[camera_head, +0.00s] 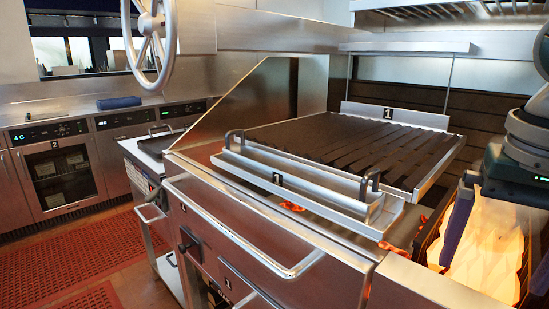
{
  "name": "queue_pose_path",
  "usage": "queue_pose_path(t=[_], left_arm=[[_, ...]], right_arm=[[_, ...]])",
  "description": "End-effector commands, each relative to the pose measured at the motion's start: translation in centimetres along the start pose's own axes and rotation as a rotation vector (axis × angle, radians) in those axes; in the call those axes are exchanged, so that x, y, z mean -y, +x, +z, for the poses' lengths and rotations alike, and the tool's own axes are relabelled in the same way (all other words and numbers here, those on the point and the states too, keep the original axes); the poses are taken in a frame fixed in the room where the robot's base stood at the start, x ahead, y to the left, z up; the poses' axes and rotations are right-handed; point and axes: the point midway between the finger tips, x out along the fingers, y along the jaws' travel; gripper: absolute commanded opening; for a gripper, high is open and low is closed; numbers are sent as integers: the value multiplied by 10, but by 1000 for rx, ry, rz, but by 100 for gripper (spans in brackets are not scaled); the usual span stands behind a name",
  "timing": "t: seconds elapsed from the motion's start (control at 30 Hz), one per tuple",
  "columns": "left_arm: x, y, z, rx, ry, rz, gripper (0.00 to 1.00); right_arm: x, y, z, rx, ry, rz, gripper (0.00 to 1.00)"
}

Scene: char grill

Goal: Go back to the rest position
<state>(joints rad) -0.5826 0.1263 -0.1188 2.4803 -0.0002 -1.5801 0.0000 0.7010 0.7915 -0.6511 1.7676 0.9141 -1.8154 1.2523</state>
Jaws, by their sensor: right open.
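My right gripper (496,256) is at the right edge of the head view, pointing down. Its two dark blue fingers are spread apart, with nothing seen between them. Behind the fingers is a glowing yellow-orange surface to the right of the grill. The gripper is apart from the grill grate (350,145), on its right side. Part of the right arm is cut off by the picture edge. My left gripper is not in view.
The steel grill has a front tray (290,178) with raised handles and a long front rail (235,235). A wheel (150,45) hangs at upper left. A counter with a blue cloth-like item (118,102) stands behind. Red floor mats (75,250) lie at left.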

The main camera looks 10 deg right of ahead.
Motion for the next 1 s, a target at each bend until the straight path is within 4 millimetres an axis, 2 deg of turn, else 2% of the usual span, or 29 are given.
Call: queue_pose_path(t=[0.27,0.43,0.53,0.6,0.77,1.0], left_arm=[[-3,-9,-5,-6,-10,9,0],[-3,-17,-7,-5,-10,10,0],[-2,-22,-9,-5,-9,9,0],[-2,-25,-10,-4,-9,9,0],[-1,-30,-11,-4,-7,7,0],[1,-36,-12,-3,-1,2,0]], right_arm=[[26,29,61,5,-313,-96,100],[38,40,114,-20,-529,-200,100],[36,41,145,-57,-637,-256,100],[29,39,159,-88,-684,-269,100],[6,35,177,-143,-751,-248,100],[-46,25,193,-182,-814,-131,100]])
